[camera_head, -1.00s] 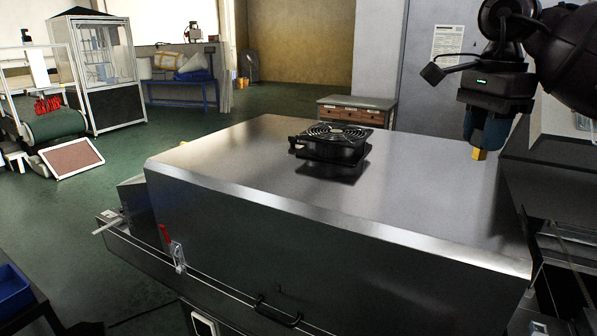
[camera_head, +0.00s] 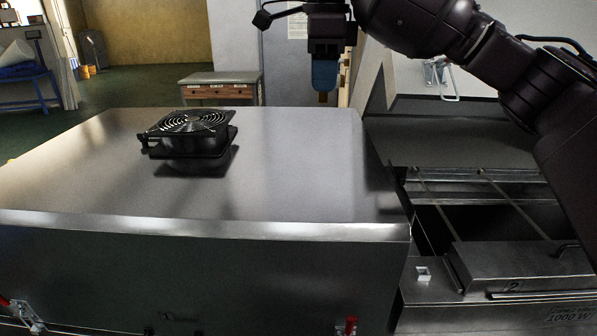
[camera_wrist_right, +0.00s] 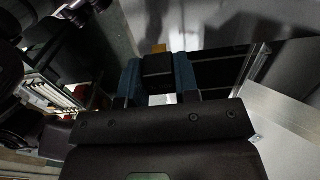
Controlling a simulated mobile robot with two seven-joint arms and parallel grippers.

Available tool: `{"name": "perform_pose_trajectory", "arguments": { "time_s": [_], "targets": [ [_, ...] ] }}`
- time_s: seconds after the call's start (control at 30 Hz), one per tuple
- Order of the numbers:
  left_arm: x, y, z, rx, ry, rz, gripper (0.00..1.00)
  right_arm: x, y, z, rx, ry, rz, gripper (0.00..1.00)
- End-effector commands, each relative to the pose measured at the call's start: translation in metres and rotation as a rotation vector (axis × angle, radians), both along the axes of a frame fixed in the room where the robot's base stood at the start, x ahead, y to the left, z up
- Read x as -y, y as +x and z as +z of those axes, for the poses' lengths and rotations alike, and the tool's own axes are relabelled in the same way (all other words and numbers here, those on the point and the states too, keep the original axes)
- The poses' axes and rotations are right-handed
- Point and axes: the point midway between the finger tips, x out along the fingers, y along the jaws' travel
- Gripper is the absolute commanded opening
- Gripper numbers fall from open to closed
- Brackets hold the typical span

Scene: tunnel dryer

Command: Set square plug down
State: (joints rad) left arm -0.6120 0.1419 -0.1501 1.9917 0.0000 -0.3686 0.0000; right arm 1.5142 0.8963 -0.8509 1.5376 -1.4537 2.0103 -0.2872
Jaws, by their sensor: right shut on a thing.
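My right gripper (camera_head: 324,74) hangs pointing down beyond the back right part of the metal hood in the head view. Its blue fingers are shut on the square plug (camera_head: 323,97), whose small yellow-orange end sticks out below the fingertips. In the right wrist view the gripper (camera_wrist_right: 158,75) has a dark block between its blue fingers, and the plug's yellow end (camera_wrist_right: 159,48) shows just past it. My left gripper is not in view.
A black fan (camera_head: 190,133) stands on the large metal hood (camera_head: 290,180). Right of it is an open dryer bay (camera_head: 480,215) with rails, a lidded metal box (camera_head: 510,267) and a small white square fitting (camera_head: 423,274). A drawer cabinet (camera_head: 220,90) stands behind.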

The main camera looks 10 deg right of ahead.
Motion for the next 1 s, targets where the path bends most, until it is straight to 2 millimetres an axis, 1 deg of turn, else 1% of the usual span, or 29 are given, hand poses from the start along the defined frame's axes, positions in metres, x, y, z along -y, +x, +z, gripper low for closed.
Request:
{"name": "perform_pose_trajectory", "arguments": {
  "time_s": [0.03, 0.27, 0.4, 0.53, 0.6, 0.7, 0.87, 1.0],
  "targets": [
    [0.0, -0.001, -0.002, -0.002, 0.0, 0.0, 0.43, 0.0, 0.0, -0.014, -0.007, 0.001, 0.001, 0.01],
    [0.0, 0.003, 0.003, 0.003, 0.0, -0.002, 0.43, 0.001, 0.0, -0.062, -0.005, -0.001, 0.0, 0.01],
    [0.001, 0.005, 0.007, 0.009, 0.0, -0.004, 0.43, 0.001, 0.0, -0.092, -0.005, -0.001, 0.0, 0.01],
    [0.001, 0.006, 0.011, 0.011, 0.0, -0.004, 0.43, 0.0, 0.0, -0.117, -0.004, 0.0, 0.0, 0.01],
    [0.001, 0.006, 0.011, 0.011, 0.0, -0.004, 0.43, 0.0, 0.0, -0.127, -0.004, 0.001, 0.001, 0.01],
    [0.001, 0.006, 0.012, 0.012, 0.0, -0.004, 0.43, 0.0, 0.0, -0.137, -0.003, 0.001, 0.001, 0.01],
    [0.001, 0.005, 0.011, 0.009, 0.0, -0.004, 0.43, 0.0, 0.0, -0.144, -0.002, 0.001, 0.001, 0.01],
    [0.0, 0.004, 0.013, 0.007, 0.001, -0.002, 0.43, 0.0, 0.0, -0.159, -0.005, -0.001, 0.001, 0.01]
  ]
}}
